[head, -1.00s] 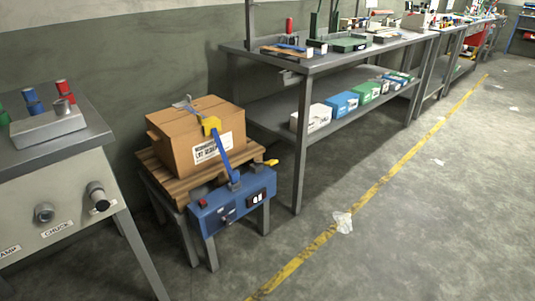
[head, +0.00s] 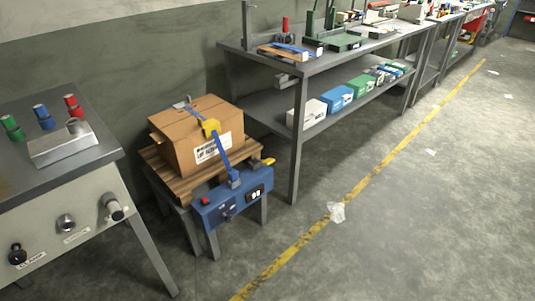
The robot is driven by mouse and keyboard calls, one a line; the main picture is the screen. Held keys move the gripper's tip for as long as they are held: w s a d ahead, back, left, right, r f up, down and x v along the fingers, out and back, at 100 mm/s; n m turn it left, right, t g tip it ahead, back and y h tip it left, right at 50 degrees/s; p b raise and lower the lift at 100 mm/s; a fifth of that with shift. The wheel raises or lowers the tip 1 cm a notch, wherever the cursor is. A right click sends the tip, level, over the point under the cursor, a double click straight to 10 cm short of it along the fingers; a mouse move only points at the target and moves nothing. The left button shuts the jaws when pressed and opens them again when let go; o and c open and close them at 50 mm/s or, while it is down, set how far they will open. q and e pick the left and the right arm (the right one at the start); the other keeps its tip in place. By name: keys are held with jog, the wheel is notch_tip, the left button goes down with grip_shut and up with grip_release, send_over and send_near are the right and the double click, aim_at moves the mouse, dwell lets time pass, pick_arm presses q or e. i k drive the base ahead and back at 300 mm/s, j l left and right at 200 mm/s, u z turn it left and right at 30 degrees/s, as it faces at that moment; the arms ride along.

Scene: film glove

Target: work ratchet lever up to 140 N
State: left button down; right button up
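A brown cardboard box (head: 180,150) with a white label sits on a small slatted wooden stand (head: 157,172). A blue strap (head: 224,157) with a yellow corner piece (head: 211,128) runs over the box and down to the stand's front. A yellow-tipped handle (head: 268,162), perhaps the ratchet lever, sticks out to the right above the unit. Neither of my grippers is in view.
A grey bench (head: 60,186) with labelled knobs and coloured pegs stands at left. A long workbench (head: 292,72) with several small boxes on its lower shelf runs back to the right. The floor (head: 410,230) right of the yellow line (head: 361,187) is mostly clear, with white scraps.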

aim_at(269, 162)
jog(key=i+l+u, duration=0.1)
jog(key=i+l, duration=0.15)
jog(key=i, duration=0.3)
jog(key=i+l, duration=0.3)
jog(key=i, duration=0.2)
jog(key=i+l+u, duration=0.15)
jog(key=i+l, duration=0.2)
jog(key=i, duration=0.15)
jog(key=i+l, duration=0.35)
jog(key=i, duration=0.2)
jog(key=j+u, duration=0.05)
